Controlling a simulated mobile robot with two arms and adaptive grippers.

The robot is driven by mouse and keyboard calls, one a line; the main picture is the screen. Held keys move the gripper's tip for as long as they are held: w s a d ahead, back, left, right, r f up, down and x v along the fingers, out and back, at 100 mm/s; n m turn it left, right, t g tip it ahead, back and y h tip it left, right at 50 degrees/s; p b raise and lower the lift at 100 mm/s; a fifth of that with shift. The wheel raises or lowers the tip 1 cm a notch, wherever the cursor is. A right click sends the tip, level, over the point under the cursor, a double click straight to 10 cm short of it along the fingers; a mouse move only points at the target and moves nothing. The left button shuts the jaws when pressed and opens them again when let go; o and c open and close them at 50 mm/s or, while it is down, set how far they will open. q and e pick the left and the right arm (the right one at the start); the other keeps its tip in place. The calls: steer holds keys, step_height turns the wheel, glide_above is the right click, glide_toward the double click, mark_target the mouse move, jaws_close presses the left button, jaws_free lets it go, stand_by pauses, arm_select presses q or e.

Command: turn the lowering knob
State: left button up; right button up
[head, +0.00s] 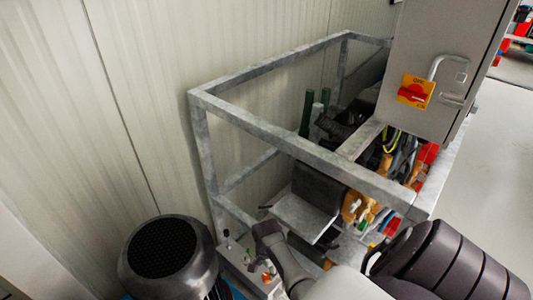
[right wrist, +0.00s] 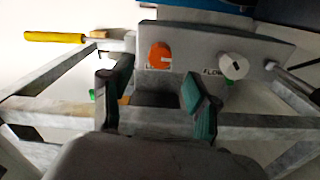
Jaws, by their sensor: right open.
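In the right wrist view, an orange knob (right wrist: 160,56) sits on a grey panel (right wrist: 198,42), with a partly hidden label beneath it that seems to start with "L". A white knob (right wrist: 234,66) labelled "FLOW" is to its right. My right gripper (right wrist: 156,90) is open and empty, its green-padded fingers below the orange knob and apart from it. In the head view, my right gripper (head: 268,232) is over the small control panel (head: 240,268), where a small orange knob (head: 266,277) shows. My left gripper is not in view.
A grey metal frame (head: 290,145) surrounds the pump parts. A dark round motor (head: 165,250) stands left of the panel. A grey cabinet with a red-and-yellow switch (head: 413,92) is at the upper right. A yellow-handled lever (right wrist: 55,37) sticks out left of the panel.

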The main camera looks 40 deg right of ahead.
mark_target(267, 276)
step_height(267, 276, down, 5)
steer(key=shift+f+b, duration=0.15)
steer(key=shift+b, duration=0.5)
jaws_close()
